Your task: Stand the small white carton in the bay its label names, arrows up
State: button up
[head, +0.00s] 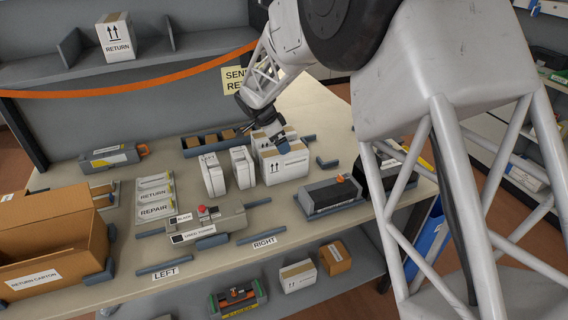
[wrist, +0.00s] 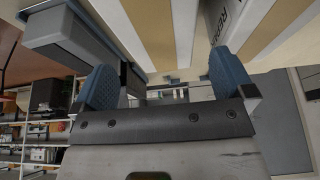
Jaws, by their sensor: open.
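Several white cartons stand in a row at the middle of the table. They include a slim one (head: 212,175), another slim one (head: 242,168) and a wider one with up arrows and tan tape (head: 286,166) at the right end. I cannot tell which one the task means. My gripper (head: 277,143) is at the top of the right-end cartons, partly hiding them. In the wrist view my gripper (wrist: 165,82) is open, with white, tan-taped carton surfaces (wrist: 160,25) close ahead of its fingers. A dark-lettered face (wrist: 228,17) shows beside the right finger; I read it as REPAIR, partly cut off.
RETURN (head: 155,195) and REPAIR (head: 155,210) plates lie left of the cartons. LEFT (head: 165,273) and RIGHT (head: 264,243) labels mark the front edge. A toner cartridge (head: 333,195), a brown carton (head: 50,240) and grey rails stand around. A RETURN carton (head: 117,38) stands on the back shelf.

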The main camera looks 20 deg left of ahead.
jog(key=shift+f, duration=0.1)
jog(key=shift+x, duration=1.15)
jog(key=shift+w+d+f, duration=0.1)
jog(key=shift+f, duration=0.05)
jog(key=shift+x, duration=2.5)
jog(key=shift+f, duration=0.1)
jog(key=c, duration=1.1)
jog(key=shift+o, duration=0.2)
jog(key=shift+r, duration=5.15)
